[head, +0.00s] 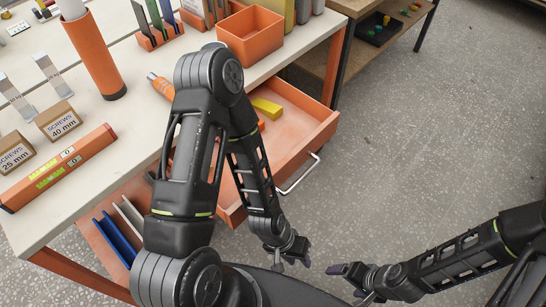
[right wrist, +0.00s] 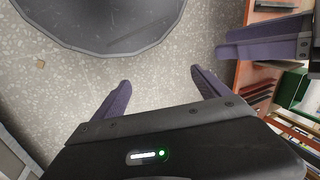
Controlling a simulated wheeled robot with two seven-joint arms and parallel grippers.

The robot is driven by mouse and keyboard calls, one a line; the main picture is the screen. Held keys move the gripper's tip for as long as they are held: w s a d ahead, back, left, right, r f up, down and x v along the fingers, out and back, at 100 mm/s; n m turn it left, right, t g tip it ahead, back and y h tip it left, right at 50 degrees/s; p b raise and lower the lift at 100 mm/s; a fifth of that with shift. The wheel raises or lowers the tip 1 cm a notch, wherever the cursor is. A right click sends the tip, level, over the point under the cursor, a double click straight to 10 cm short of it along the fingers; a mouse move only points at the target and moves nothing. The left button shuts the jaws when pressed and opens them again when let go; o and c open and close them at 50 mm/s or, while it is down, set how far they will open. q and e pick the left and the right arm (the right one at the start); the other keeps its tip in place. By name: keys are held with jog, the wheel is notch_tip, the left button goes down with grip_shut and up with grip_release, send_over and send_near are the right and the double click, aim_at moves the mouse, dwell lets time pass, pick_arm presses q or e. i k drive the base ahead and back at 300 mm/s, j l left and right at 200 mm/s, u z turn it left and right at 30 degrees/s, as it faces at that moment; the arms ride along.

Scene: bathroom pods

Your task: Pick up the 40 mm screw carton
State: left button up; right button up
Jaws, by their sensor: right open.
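The 40 mm screw carton (head: 58,121) is a small brown box with a white label, standing on the workbench at the left of the head view. A similar 25 mm screw carton (head: 14,153) stands just left of and nearer than it. My left gripper (head: 290,258) hangs low beyond the bench's front side, well to the right of the cartons; its jaw opening is not clear. My right gripper (head: 349,284) is further right over the floor, open and empty; its spread fingers also show in the right wrist view (right wrist: 162,92). Neither gripper touches a carton.
An orange spirit level (head: 60,168) lies in front of the cartons. An open orange drawer (head: 300,135) juts out from the workbench (head: 130,120). The floor at the right is clear.

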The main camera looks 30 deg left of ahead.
aim_at(58, 121)
jog(key=k+l+u, duration=0.1)
jog(key=u, duration=0.35)
jog(key=k+j+u, duration=0.1)
jog(key=u, duration=1.9)
jog(key=i+j, duration=0.05)
